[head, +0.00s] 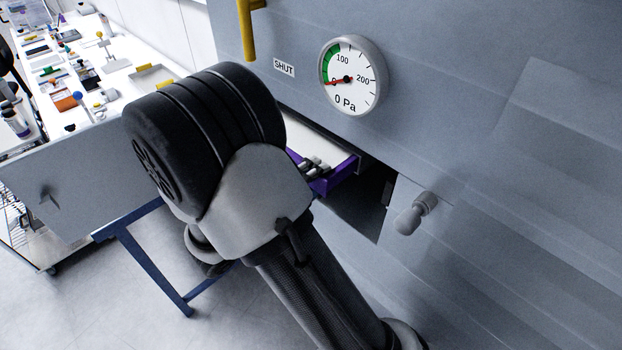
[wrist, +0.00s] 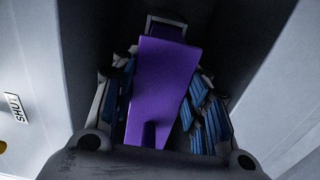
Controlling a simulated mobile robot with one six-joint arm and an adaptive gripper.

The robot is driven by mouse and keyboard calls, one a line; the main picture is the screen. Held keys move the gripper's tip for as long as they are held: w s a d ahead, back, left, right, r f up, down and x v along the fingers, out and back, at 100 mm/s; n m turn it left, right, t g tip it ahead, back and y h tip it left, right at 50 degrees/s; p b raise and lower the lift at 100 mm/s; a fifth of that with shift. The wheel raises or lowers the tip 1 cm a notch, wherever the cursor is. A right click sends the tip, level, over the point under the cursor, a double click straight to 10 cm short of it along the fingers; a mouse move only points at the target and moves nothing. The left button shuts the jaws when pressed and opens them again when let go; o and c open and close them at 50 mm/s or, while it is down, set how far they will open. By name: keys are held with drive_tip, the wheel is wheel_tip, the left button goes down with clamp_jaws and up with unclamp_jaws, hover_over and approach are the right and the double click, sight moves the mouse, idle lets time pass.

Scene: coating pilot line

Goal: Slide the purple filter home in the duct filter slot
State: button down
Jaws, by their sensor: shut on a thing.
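The purple filter (head: 338,178) has a purple frame and a pale top face. It shows in the head view partly behind my arm, at a dark opening in the grey duct wall, the duct filter slot (head: 362,208). My gripper (head: 316,168) is shut on the filter's purple edge. In the wrist view, the purple filter (wrist: 165,75) runs between the blue-padded fingers of my gripper (wrist: 162,88). My arm hides much of the filter and part of the slot, so how deep the filter sits cannot be told.
A round gauge (head: 349,76) above the slot reads about 0 Pa. A SHUT label (head: 284,68) and a yellow handle (head: 248,28) are near it. A grey knob (head: 411,217) sits right of the slot. A blue frame (head: 140,255) and a cluttered white bench (head: 118,55) stand left.

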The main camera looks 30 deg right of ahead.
sight(337, 161)
drive_tip(key=shift+b+x, duration=0.75)
drive_tip(key=shift+x, duration=2.8)
drive_tip(key=c, duration=1.3)
unclamp_jaws()
drive_tip(key=o, duration=0.5)
drive_tip(key=shift+d, duration=0.1)
drive_tip(key=shift+c, duration=0.2)
drive_tip(key=shift+f, duration=0.15)
drive_tip(key=v, duration=1.2)
drive_tip(key=shift+c, duration=0.2)
